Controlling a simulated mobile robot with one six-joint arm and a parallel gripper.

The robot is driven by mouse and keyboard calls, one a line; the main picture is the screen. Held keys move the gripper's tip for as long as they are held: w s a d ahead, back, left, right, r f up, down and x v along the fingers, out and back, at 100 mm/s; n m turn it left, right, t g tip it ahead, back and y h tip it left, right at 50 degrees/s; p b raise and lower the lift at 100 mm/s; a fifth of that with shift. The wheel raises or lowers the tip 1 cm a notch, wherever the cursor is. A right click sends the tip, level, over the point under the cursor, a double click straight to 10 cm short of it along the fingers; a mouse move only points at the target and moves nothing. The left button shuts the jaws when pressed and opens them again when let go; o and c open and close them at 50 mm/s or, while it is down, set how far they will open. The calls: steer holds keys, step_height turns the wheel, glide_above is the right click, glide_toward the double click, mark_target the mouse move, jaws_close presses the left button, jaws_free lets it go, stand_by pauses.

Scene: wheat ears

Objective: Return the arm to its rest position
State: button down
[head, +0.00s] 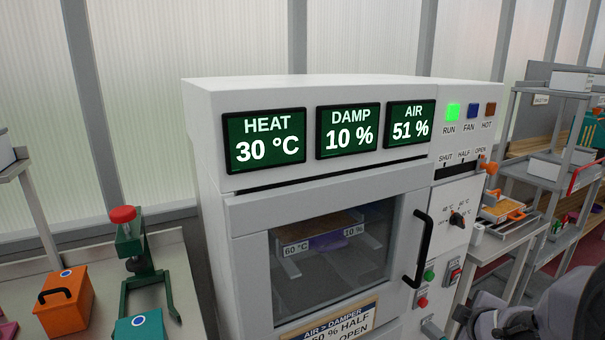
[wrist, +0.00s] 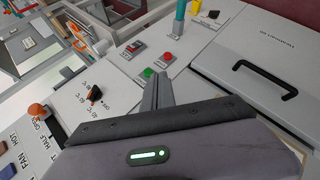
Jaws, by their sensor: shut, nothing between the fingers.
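My gripper (wrist: 158,90) shows in the wrist view with its two grey fingers together and nothing between them. Its tips lie close to the green button (wrist: 148,72) and red button (wrist: 168,57) on the cabinet's control panel; I cannot tell whether they touch anything. In the head view, part of my dark grey arm (head: 550,310) shows at the lower right, in front of the panel's right side. The white drying cabinet (head: 210,150) fills the middle. Its door is shut, with a black handle (head: 424,248). The displays read HEAT 30 °C, DAMP 10 % and AIR 51 %.
The green RUN lamp (head: 452,111) is lit. An orange lever (head: 490,168) and a black dial (head: 457,219) stick out of the panel. At left, a bench holds an orange box (head: 65,300) and a green stand with a red knob (head: 123,214). Grey shelves (head: 515,120) stand at right.

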steer(key=s+a+r+m+g+y, duration=0.1)
steer(key=s+a+r+m+y, duration=0.2)
steer(key=s+a+m, duration=0.4)
steer(key=s+a+r+m+g+y, duration=0.2)
steer(key=s+a+r+m, duration=0.3)
steer(key=s+a, duration=1)
steer(key=a+m+y, duration=0.1)
steer(key=a+m, duration=0.1)
steer(key=a, duration=0.4)
steer(key=shift+a+g, duration=0.3)
steer(key=shift+a, duration=0.1)
